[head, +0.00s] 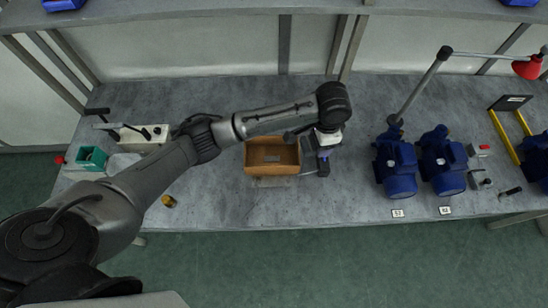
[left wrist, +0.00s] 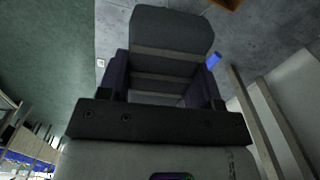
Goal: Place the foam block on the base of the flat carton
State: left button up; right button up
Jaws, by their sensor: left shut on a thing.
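A brown open box (head: 287,170), which looks like the flat carton, sits on the grey bench in front of my head camera. A small darker patch shows on its floor. A corner of it may show at the top of the left wrist view. My left gripper (head: 323,158) is just right of the carton in the head view. In the left wrist view my left gripper (left wrist: 163,85) is shut on a dark grey block (left wrist: 172,35) with lighter bands, apparently the foam block. My right gripper is not in view.
Blue pumps (head: 397,168) stand to the right, near a lamp with a red head (head: 527,68). A green box (head: 92,158) and a cream device (head: 143,134) stand at the left. A small yellow-brown part (head: 168,201) lies near the front edge. Bench between carton and pumps is clear.

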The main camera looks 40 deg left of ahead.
pick_arm(q)
jog(key=s+a+f+m, duration=0.1)
jog(key=s+a+f, duration=0.1)
jog(key=f, duration=0.3)
jog(key=s+a+f+m, duration=0.1)
jog(key=s+f, duration=0.1)
jog(key=f, duration=0.4)
send_over(272, 159)
notch_tip(272, 159, down, 7)
jog(key=shift+a+r+p, duration=0.1)
jog(key=shift+p, duration=0.25)
jog(key=shift+f, duration=2)
jog(key=shift+f, duration=0.15)
jog(key=o, duration=0.9)
